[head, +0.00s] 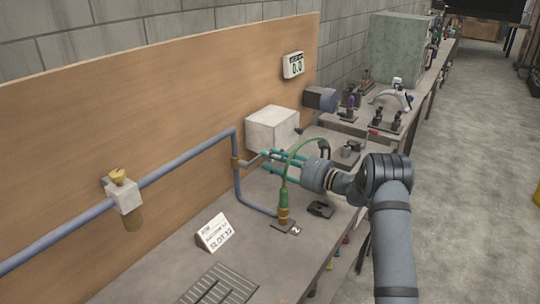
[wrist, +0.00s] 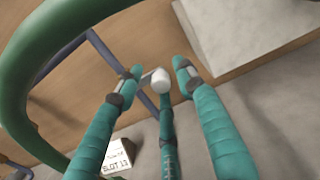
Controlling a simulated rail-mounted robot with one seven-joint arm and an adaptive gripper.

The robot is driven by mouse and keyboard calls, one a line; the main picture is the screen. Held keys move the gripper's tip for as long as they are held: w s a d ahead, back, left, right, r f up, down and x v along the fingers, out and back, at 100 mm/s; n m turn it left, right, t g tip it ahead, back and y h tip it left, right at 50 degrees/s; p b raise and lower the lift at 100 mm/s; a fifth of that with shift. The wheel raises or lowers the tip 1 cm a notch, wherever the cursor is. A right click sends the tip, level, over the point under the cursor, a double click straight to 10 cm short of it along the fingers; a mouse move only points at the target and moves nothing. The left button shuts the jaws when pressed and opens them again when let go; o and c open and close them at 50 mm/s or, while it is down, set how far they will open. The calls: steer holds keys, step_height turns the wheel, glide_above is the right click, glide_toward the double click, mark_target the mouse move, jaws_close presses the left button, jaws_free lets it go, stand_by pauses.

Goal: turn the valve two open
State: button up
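A valve (head: 235,163) with a brass-coloured body sits on the blue pipe along the wooden board. Its grey lever (head: 250,161) points right, toward my gripper. No number is readable on the valve itself. My gripper (head: 266,160) has teal fingers, reaching left to the lever's end. In the wrist view, the lever's pale rounded end (wrist: 157,80) lies between the spread fingertips of my gripper (wrist: 156,72). Two fingers stand apart on either side and a third is below. I cannot tell whether any finger touches the lever.
A green hose (head: 300,146) arches close to my gripper from a green and brass fitting (head: 284,205) beside a "2" tag (head: 295,230). A pale box (head: 272,129) stands behind. A slot sign (head: 214,232) and grey grate (head: 222,285) occupy the front bench.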

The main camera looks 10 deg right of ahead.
steer(key=shift+w+a, duration=0.3)
steer(key=shift+a, duration=0.05)
steer(key=shift+c, duration=0.3)
jaws_close()
stand_by(0.5)
